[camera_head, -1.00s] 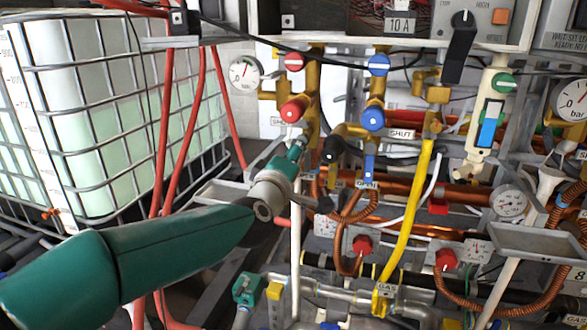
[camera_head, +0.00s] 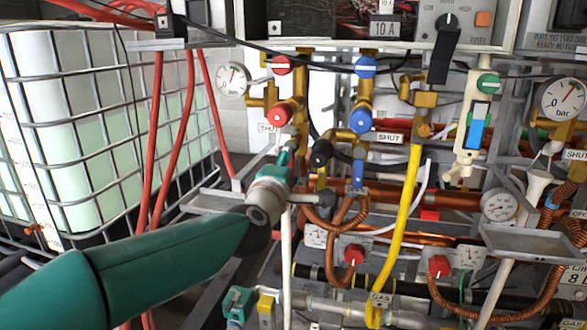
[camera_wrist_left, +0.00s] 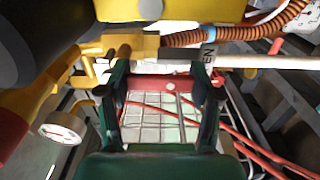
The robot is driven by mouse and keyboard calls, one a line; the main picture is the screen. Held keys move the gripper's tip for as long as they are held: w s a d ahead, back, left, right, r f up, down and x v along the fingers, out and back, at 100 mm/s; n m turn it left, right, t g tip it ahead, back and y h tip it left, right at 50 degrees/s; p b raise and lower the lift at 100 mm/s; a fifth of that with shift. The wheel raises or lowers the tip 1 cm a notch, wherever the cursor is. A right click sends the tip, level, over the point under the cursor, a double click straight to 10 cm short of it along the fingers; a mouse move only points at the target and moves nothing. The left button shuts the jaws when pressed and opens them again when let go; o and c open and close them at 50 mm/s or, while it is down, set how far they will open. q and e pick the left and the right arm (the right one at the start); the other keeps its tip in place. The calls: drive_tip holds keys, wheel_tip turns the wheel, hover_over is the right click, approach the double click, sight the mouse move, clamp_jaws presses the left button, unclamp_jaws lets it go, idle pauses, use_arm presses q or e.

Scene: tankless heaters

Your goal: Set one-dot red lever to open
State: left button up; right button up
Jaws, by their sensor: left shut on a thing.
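The one-dot red lever (camera_wrist_left: 150,83) shows in the left wrist view as a red bar with one pale dot. It lies crosswise between the dark green fingers of my left gripper (camera_wrist_left: 160,92), which is shut on it. In the head view my left gripper (camera_head: 288,156) reaches in from the left to the brass pipe below the red round knob (camera_head: 280,115). The lever is hidden there behind the gripper. My right gripper is not in view.
A blue lever (camera_head: 358,172) hangs just right of my gripper, with a dark round knob (camera_head: 321,153) between. A yellow gas pipe (camera_head: 408,195) stands further right. Red hoses (camera_head: 175,130) and a caged white tank (camera_head: 75,130) are at left.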

use_arm(q)
drive_tip(key=o, duration=1.3)
drive_tip(key=shift+f, duration=0.35)
drive_tip(key=o, duration=0.4)
drive_tip(key=shift+a+r, duration=0.1)
drive_tip(key=shift+r, duration=0.1)
drive_tip(key=shift+s, duration=0.1)
drive_tip(key=s, duration=0.4)
drive_tip(key=s+a, duration=0.1)
drive_tip(key=s, duration=0.2)
drive_tip(key=s+a, duration=0.1)
drive_tip(key=s, duration=0.3)
drive_tip(key=shift+s+a, duration=0.15)
drive_tip(key=shift+s, duration=0.15)
